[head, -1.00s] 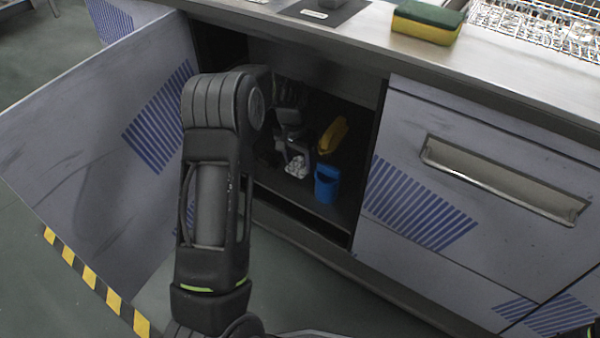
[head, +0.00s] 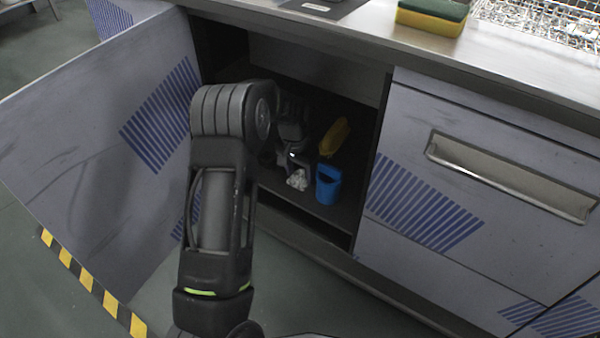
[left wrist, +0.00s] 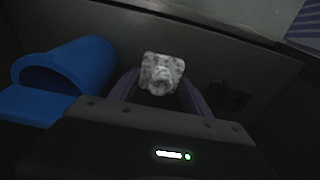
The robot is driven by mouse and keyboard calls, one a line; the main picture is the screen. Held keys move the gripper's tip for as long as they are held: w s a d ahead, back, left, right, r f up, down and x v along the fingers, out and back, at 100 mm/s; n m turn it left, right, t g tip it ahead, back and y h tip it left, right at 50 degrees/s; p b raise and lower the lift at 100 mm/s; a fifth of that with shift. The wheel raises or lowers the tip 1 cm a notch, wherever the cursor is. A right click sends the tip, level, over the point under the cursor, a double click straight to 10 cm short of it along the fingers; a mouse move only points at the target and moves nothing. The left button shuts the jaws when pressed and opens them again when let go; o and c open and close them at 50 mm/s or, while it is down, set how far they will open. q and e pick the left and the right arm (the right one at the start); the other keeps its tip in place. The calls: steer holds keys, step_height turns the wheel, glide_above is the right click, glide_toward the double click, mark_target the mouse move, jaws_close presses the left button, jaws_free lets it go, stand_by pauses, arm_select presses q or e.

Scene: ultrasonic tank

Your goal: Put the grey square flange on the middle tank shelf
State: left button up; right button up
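The grey square flange (head: 297,180) is a small mottled light-grey piece inside the open cabinet. It also shows in the left wrist view (left wrist: 161,73) at the fingertips, with a finger on either side. My left gripper (head: 295,164) reaches into the dark cabinet and appears shut on the flange. My forearm and the dark interior hide part of the hand. The flange seems close above the cabinet floor; I cannot tell whether it touches. My right gripper is not in view. I cannot make out the middle tank shelf.
A blue cup-like holder (head: 328,184) stands just right of the flange, with a yellow object (head: 334,137) behind it. The open door (head: 90,150) bounds the left, the drawer front (head: 480,190) the right. A sponge (head: 432,16) and wire basket (head: 545,22) are on the counter.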

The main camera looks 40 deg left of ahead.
mark_target(297, 183)
arm_select(q)
steer(key=o, duration=0.4)
steer(key=shift+o, duration=0.2)
step_height(297, 183, up, 12)
steer(key=s+p, duration=0.1)
steer(key=p, duration=0.3)
steer(key=shift+s+p, duration=0.4)
